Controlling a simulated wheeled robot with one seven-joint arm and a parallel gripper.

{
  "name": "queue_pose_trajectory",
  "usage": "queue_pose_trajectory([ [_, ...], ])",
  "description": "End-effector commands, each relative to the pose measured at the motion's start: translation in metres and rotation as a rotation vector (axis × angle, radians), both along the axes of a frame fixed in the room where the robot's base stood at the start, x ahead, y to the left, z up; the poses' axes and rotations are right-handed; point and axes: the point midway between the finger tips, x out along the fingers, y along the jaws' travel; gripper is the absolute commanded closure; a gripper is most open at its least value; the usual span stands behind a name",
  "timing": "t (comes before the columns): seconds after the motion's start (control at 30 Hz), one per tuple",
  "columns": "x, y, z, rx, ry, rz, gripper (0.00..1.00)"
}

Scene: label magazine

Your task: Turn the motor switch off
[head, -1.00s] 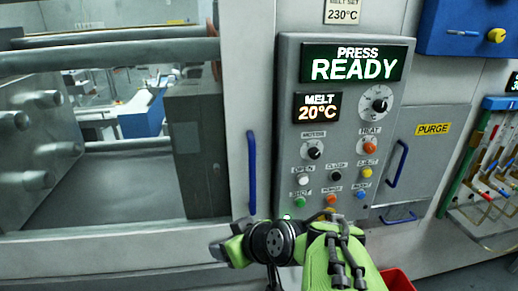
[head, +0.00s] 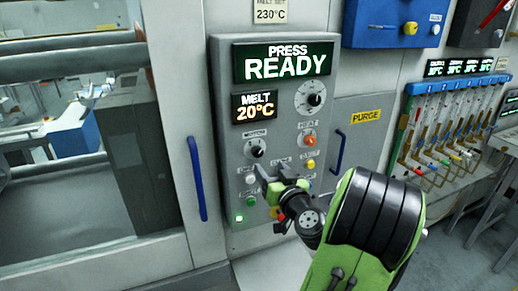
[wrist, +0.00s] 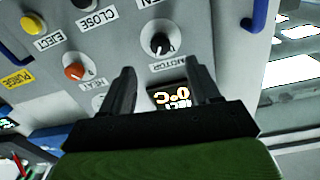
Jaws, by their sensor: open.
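The motor switch (head: 256,152) is a black round knob with a white pointer mark, under a MOTOR label on the grey control panel (head: 222,130). In the wrist view the motor switch (wrist: 159,44) appears upside down, between and just beyond the fingertips. My gripper (head: 272,170) is in front of the panel, just below and right of the knob in the head view. In the wrist view my gripper (wrist: 160,66) has its two dark fingers apart with nothing between them. It appears not to touch the knob, though the depth is hard to judge.
The orange heat knob (head: 309,141) and the yellow eject button (head: 310,164) are close by on the right. The white open button (head: 251,179) is below the switch. A blue door handle (head: 197,178) stands out to the left, and another blue handle (head: 339,152) to the right.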

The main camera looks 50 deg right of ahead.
Motion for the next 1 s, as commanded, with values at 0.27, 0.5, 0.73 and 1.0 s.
queue_pose_trajectory([
  [0.27,0.058,-0.034,0.007,0.001,-0.001,0.004,0.39],
  [0.5,0.077,-0.048,0.003,0.0,0.001,0.001,0.39],
  [0.73,0.077,-0.048,0.001,0.0,0.001,0.0,0.42],
  [1.0,0.077,-0.048,0.001,0.0,0.001,0.001,0.83],
])
